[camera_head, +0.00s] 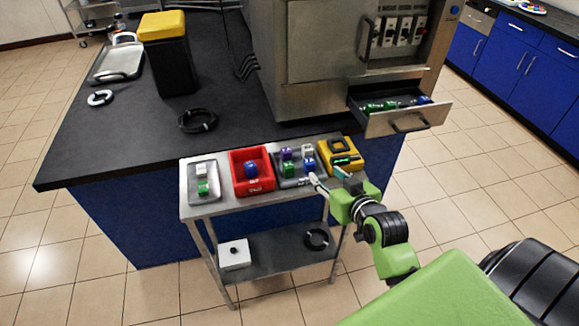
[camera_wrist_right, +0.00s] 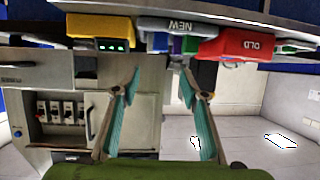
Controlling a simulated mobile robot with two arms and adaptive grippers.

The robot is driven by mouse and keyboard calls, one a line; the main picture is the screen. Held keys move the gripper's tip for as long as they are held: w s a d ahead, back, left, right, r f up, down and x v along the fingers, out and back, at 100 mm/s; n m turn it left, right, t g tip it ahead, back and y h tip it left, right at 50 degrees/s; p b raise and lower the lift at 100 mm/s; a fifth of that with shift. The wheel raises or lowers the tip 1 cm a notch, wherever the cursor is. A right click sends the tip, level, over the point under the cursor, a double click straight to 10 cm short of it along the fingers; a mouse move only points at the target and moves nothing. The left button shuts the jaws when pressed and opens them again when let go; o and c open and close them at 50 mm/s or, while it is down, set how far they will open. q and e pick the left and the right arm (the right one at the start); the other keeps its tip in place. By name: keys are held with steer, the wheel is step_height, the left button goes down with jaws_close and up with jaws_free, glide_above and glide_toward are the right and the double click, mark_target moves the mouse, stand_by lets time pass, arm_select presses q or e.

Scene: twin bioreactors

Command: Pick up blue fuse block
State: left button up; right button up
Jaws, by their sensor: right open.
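A blue fuse block (camera_head: 309,164) stands in the grey tray (camera_head: 279,184) on the cart, beside green, purple and pale blocks. Another blue block (camera_head: 250,168) sits in the red tray (camera_head: 238,187). My right gripper (camera_head: 326,176) is open and empty, at the front right of the grey tray, near the blue block there. In the right wrist view my open fingers (camera_wrist_right: 163,78) point toward the grey tray marked NEW (camera_wrist_right: 165,24); blocks show only partly beyond its edge. The left gripper is not in view.
A yellow device (camera_head: 354,166) stands right of the grey tray. An open drawer (camera_head: 380,125) holding green and blue blocks juts out above the cart. A black bin with a yellow lid (camera_head: 162,26) stands on the counter.

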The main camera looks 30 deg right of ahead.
mark_target(310, 161)
steer(key=p+x, duration=0.1)
steer(key=x, duration=0.7)
steer(key=shift+w+d+r, duration=0.1)
steer(key=shift+w+r, duration=0.05)
steer(key=shift+w+d+f, duration=0.1)
steer(key=shift+w+f, duration=0.2)
steer(key=shift+w, duration=0.3)
steer(key=shift+f+p+x, duration=0.2)
steer(key=shift+p+x, duration=0.3)
steer(key=shift+x, duration=1.65)
steer(key=shift+s, duration=0.15)
steer(key=shift+c, duration=0.3)
jaws_close()
